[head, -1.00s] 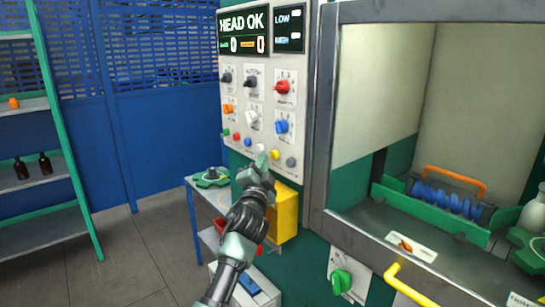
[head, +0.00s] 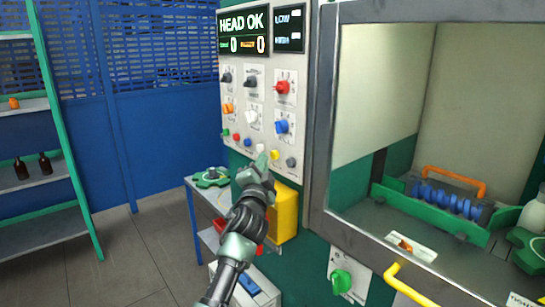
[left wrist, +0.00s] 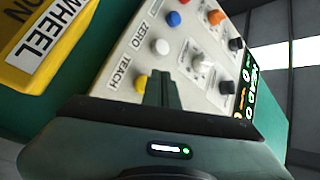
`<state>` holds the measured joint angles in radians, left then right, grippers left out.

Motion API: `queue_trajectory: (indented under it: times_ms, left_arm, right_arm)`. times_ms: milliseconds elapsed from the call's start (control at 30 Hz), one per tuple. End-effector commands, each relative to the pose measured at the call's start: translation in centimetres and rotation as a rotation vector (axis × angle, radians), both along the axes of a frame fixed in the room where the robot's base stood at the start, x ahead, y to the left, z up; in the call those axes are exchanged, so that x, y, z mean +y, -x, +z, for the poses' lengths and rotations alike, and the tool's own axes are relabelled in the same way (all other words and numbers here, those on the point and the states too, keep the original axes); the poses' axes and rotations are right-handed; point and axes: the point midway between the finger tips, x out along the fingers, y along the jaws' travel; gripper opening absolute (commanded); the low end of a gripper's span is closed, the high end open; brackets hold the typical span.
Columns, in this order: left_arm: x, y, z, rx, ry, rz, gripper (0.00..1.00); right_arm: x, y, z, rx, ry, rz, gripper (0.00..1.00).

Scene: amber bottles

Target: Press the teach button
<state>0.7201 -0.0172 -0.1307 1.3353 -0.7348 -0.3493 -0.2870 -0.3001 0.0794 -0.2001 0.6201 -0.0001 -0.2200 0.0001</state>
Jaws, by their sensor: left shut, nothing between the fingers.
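The teach button is a yellow round button (head: 275,154) in the bottom row of the control panel (head: 230,60). In the left wrist view the yellow button (left wrist: 140,82) has the label TEACH beside it. The white button (left wrist: 162,46) beside it is labelled ZERO. My left gripper (head: 262,160) is shut and empty, its fingertips in front of the panel's lower edge, just left of the yellow button. In the left wrist view its fingers (left wrist: 160,78) show close beside the yellow button. I cannot tell whether they touch the panel. My right gripper is not in view.
A yellow box (head: 285,212) hangs below the panel. A grey button (head: 291,162) is right of the yellow one. A framed cabinet opening (head: 318,120) stands at the right. A small table (head: 190,183) is behind my arm; a shelf with amber bottles (head: 45,163) is far left.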

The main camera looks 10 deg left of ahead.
Motion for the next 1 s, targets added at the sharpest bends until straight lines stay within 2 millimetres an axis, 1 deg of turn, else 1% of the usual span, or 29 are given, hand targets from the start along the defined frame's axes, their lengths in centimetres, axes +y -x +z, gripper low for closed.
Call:
queue_trajectory:
  times_ms: [233, 500, 1000]
  left_arm:
    - [0.0, 0.0, 0.0, 0.000, 0.000, 0.000, 0.00]
    - [-0.5, -0.6, -0.1, -0.001, 0.000, 0.001, 0.00]
    - [-0.6, -0.8, 0.0, 0.000, 0.000, 0.000, 0.00]
  right_arm:
    - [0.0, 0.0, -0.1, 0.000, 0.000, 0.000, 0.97]
    - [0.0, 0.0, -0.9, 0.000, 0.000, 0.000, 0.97]
    - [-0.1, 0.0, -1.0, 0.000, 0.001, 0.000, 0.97]
